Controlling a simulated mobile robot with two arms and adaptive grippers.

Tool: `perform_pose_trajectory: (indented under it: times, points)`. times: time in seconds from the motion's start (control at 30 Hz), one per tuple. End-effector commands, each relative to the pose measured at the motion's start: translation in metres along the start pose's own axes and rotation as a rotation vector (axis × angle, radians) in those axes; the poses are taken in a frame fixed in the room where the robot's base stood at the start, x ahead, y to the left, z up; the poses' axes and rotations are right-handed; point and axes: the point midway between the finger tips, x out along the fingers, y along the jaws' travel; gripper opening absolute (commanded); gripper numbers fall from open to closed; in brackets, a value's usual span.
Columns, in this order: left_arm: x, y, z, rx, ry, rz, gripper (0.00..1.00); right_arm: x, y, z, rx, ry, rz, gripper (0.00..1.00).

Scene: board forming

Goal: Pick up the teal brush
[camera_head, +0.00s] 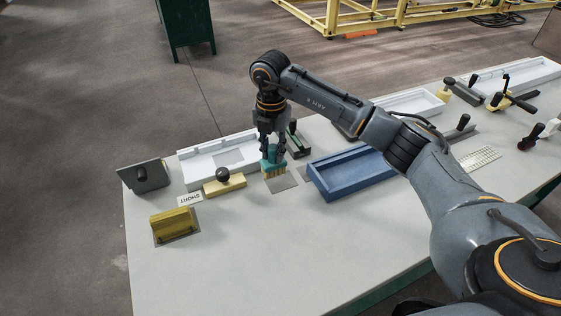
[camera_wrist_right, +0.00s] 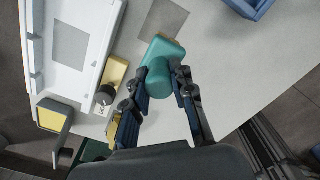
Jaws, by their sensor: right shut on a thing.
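The teal brush (camera_head: 273,162) has yellow bristles pointing down and sits over the edge of a grey patch (camera_head: 284,184) on the table. My right gripper (camera_head: 272,152) points down and is shut on its teal body. In the right wrist view the teal brush (camera_wrist_right: 163,58) shows between the fingertips (camera_wrist_right: 168,78). I cannot tell whether the bristles touch the table. My left gripper is in neither view.
Close by stand a white tray (camera_head: 190,180), a yellow block with a black knob (camera_head: 224,186) and a blue tray (camera_head: 330,190). A dark green-handled tool (camera_head: 298,146) lies behind the brush. A yellow block (camera_head: 174,225) sits front left. The table's front middle is clear.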

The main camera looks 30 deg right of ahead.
Motion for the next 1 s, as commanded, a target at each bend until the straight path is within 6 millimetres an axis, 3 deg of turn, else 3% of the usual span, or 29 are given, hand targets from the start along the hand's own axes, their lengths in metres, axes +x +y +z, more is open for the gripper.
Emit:
perform_pose_trajectory:
  times: [0.1, 0.3, 0.5, 0.7, 1.0]
  points:
    - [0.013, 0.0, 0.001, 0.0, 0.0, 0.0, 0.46, -0.025, 0.012, -0.02, -0.006, -0.005, 0.008, 0.0]
    - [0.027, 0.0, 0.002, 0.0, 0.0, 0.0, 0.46, -0.045, 0.031, -0.062, -0.006, -0.002, 0.004, 0.0]
    - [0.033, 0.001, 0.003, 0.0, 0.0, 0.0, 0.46, -0.059, 0.043, -0.088, -0.002, -0.001, 0.003, 0.0]
    - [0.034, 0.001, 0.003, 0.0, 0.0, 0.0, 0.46, -0.065, 0.048, -0.099, 0.0, -0.001, 0.001, 0.0]
    - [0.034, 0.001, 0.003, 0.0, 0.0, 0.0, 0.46, -0.066, 0.049, -0.1, 0.001, 0.0, 0.001, 0.0]
